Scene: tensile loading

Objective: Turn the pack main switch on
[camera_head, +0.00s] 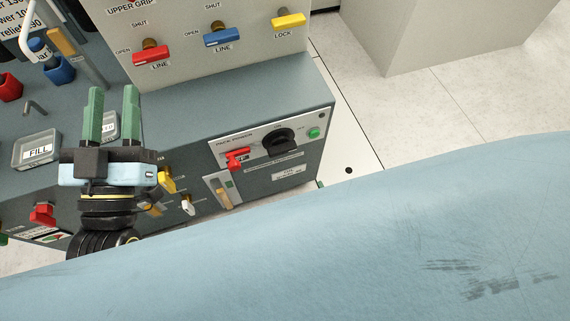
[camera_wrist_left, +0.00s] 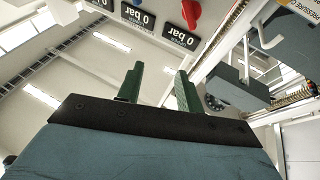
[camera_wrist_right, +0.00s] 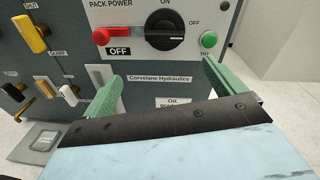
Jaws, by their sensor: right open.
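The pack main switch is a black rotary knob (camera_head: 280,141) on the light PACK POWER plate. It also shows in the right wrist view (camera_wrist_right: 165,29), its grip bar lying roughly level, with ON printed above and OFF to the right. A red handle (camera_wrist_right: 112,35) sits left of it, over a black OFF label (camera_wrist_right: 118,50). My right gripper (camera_wrist_right: 160,84) is open and empty, below and in front of the knob, apart from it. My left gripper (camera_head: 110,116) is open and empty, fingers pointing up, left of the plate; its fingers show in the left wrist view (camera_wrist_left: 158,86).
A green TRY button (camera_wrist_right: 208,40) is right of the knob. Yellow (camera_wrist_right: 32,34) and white (camera_wrist_right: 70,95) levers stand at the left. Red (camera_head: 151,55) and blue (camera_head: 222,38) valves are above the console. My own blue arm covers the head view's lower part.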

